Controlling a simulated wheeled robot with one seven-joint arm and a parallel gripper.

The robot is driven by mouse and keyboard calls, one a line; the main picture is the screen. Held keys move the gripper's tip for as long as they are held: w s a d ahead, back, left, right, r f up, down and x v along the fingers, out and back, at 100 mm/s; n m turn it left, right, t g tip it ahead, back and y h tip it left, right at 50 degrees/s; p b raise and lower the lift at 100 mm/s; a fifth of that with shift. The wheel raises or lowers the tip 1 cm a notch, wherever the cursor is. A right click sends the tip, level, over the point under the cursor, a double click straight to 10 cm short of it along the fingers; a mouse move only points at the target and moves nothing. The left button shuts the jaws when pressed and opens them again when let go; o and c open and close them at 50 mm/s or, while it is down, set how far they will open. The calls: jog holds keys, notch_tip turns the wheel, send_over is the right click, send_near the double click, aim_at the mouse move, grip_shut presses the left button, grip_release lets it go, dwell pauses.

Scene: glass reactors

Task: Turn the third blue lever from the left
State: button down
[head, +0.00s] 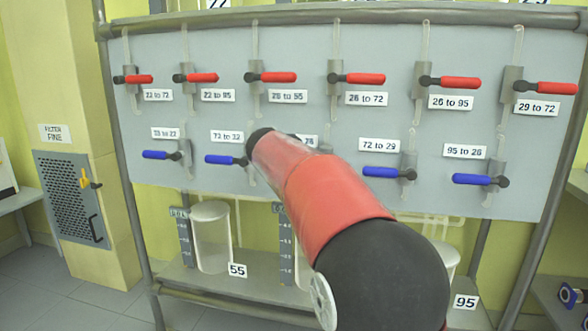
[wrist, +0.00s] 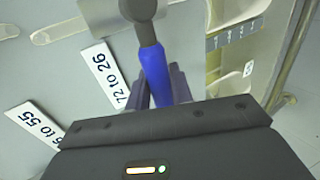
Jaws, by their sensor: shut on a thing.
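The third blue lever from the left is hidden behind my arm in the head view. In the wrist view a blue lever (wrist: 153,66) runs from a dark pivot and grey valve body at the top down between my fingers. My gripper (wrist: 163,90) is shut on its handle. The label beside it reads "72 to 26" (wrist: 104,74). In the head view the other blue levers show: two at the left, the first (head: 160,155) and second (head: 222,160), and two at the right, the fourth (head: 384,173) and fifth (head: 476,180). These handles point left, roughly level.
A row of red levers (head: 272,77) runs along the top of the grey panel (head: 320,205). Glass tubes pass through the valves. A clear vessel (head: 211,240) stands on the shelf below, beside a scale. A vented cabinet (head: 73,198) with a yellow handle is at left.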

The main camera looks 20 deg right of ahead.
jog(key=shift+r, duration=0.1)
dwell(0.3)
jog(key=c, duration=1.3)
grip_release()
jog(key=v, duration=0.7)
jog(key=shift+s+a+r+b, duration=0.15)
jog(key=shift+s+b, duration=0.15)
jog(key=shift+s, duration=0.05)
jog(key=s+a+f+m+g+y, duration=0.1)
jog(key=s+a+f+m+y, duration=0.1)
jog(key=s+f, duration=0.5)
jog(key=s+a+f+m+g+y, duration=0.2)
jog(key=s+f+m, duration=0.3)
jog(key=s, duration=0.9)
jog(key=s+a+f+m+g+y, duration=0.1)
jog(key=s+a+f+m+y, duration=0.2)
jog(key=s+f, duration=0.8)
jog(key=shift+s+a+f+m+g, duration=0.1)
jog(key=shift+s+a+m+g, duration=0.2)
jog(key=shift+s+a+m, duration=0.15)
